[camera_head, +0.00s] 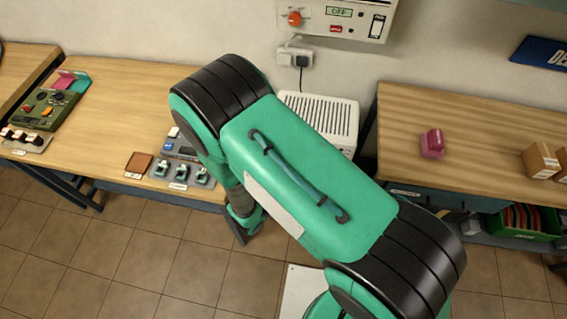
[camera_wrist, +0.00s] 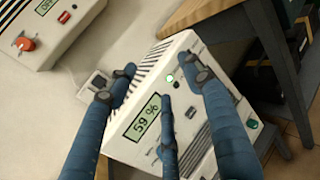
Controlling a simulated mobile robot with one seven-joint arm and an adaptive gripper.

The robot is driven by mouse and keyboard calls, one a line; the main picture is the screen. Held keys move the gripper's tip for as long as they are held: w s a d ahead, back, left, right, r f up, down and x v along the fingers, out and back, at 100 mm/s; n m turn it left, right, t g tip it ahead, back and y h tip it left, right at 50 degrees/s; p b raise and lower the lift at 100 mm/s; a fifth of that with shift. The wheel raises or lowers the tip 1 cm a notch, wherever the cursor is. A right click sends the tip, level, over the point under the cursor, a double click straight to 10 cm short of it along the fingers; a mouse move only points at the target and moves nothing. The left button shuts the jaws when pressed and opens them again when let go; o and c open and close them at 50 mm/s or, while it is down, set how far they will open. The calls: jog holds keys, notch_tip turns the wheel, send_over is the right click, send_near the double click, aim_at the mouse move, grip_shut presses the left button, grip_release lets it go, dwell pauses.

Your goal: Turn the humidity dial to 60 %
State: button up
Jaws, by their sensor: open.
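A white ventilated unit (camera_wrist: 162,60) is in the middle of the wrist view, tilted in the picture. Its display (camera_wrist: 143,118) reads 59 %. A lit green round spot (camera_wrist: 170,78) and a green button (camera_wrist: 252,123) are on its front. I cannot make out the humidity dial; my fingers cover part of the front. My gripper (camera_wrist: 158,76) is open, its blue fingers spread over the front, with one finger beside the display. I cannot tell if they touch. In the head view the white unit (camera_head: 325,115) stands between the benches, partly hidden by my arm.
A wall box (camera_head: 340,15) above has a red knob (camera_head: 295,18) and a display reading OFF. A wooden bench (camera_head: 470,140) at right holds a pink object (camera_head: 432,143). The left bench (camera_head: 120,115) holds control panels and small devices. Tiled floor lies in front.

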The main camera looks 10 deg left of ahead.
jog(key=s+a+f+n+t+y, duration=0.1)
jog(key=s+a+f+n+y, duration=0.3)
jog(key=f, duration=0.3)
jog(key=s+a+f+n+t+y, duration=0.2)
jog(key=a+f+n+y, duration=0.3)
jog(key=f, duration=0.3)
jog(key=shift+s+a, duration=0.4)
jog(key=shift+s, duration=0.45)
jog(key=shift+w, duration=0.1)
jog(key=w+b, duration=0.2)
jog(key=w, duration=1.1)
jog(key=shift+w+b, duration=0.35)
jog(key=shift+r, duration=0.1)
jog(key=c, duration=1.1)
